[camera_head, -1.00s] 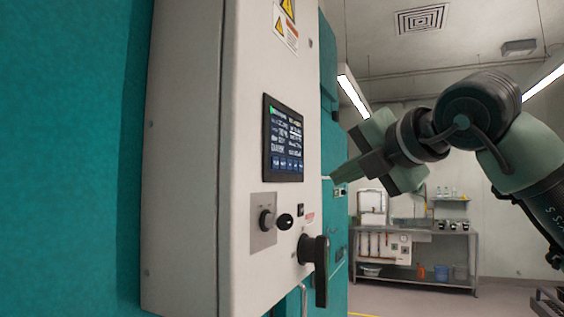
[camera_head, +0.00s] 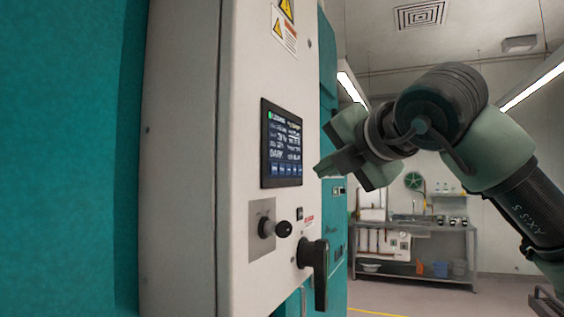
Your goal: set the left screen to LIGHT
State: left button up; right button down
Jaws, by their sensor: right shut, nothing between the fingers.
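The screen (camera_head: 282,145) is a dark panel on the front of a pale control box. It shows white text lines, a green mark at its top left and a row of blue buttons along its bottom. One line at the lower left appears to read DARK. My right gripper (camera_head: 318,171) is shut and empty. Its tip points left, a little to the right of the screen's lower right edge and apparently apart from it. My left gripper is not in view.
Below the screen are a black knob (camera_head: 283,229) on a grey plate and a large black handle (camera_head: 319,270), both jutting out. The pale control box (camera_head: 180,170) is fixed to teal chambers. A metal bench (camera_head: 440,229) stands at the back. Open floor lies at the right.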

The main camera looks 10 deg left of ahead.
aim_at(281, 169)
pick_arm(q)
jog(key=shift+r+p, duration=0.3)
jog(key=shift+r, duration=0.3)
pick_arm(e)
jog(key=shift+w+a, duration=0.2)
jog(key=shift+a, duration=0.5)
jog(key=shift+w+a, duration=0.25)
jog(key=shift+a, duration=0.45)
jog(key=shift+w+a, duration=0.2)
jog(key=shift+a, duration=0.5)
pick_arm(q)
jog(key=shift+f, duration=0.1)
pick_arm(e)
jog(key=shift+a, duration=0.15)
jog(key=shift+w+a, duration=0.1)
jog(key=shift+a, duration=0.15)
